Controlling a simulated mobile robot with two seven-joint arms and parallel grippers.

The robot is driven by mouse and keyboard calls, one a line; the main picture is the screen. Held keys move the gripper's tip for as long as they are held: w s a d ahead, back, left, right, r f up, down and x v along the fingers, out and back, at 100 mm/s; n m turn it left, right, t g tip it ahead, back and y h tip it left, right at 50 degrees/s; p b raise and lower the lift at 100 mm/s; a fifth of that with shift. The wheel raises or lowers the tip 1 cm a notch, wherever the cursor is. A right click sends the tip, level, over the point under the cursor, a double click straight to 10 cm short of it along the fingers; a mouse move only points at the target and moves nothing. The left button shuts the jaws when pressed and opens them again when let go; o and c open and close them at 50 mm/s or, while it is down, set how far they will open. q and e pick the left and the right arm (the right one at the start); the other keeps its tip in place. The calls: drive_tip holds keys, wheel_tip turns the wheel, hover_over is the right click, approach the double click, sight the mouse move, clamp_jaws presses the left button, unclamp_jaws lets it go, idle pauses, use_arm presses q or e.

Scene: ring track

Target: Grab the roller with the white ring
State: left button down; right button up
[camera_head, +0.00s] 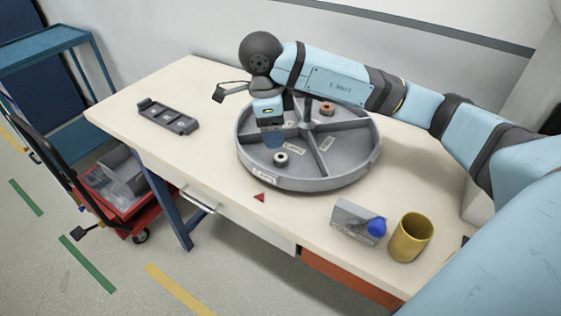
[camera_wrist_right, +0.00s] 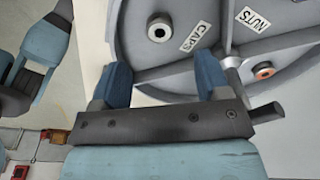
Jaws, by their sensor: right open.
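The roller with the white ring (camera_head: 281,158) stands in the front-left compartment of the round grey divided tray (camera_head: 330,180). In the right wrist view, the roller (camera_wrist_right: 158,28) is beyond the fingers, by a label reading "CAPS". My right gripper (camera_head: 273,139) is open and empty, above the tray's left part and behind the roller in the head view. Its two blue fingers (camera_wrist_right: 163,80) are apart, with nothing visible between them but tray and table. My left gripper is not seen in the head view.
A roller with an orange-red ring (camera_head: 327,108) stands in a back compartment; raised dividers separate the compartments. A dark rack (camera_head: 168,117) lies left. A grey box with a blue item (camera_head: 376,227) and a yellow cup (camera_head: 410,237) stand front right. The table's left part is mostly clear.

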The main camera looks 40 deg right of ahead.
sight(281, 156)
drive_tip(key=f, duration=0.4)
drive_tip(key=s+d+f+b, duration=0.1)
drive_tip(key=f, duration=0.2)
drive_tip(key=shift+d+f, duration=0.1)
drive_tip(key=shift+f, duration=0.35)
drive_tip(key=c, duration=1.1)
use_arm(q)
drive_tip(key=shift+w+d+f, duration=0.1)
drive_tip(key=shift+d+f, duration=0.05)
use_arm(e)
drive_tip(key=shift+o, duration=0.2)
drive_tip(key=shift+w, duration=0.1)
drive_tip(key=shift+r, duration=0.1)
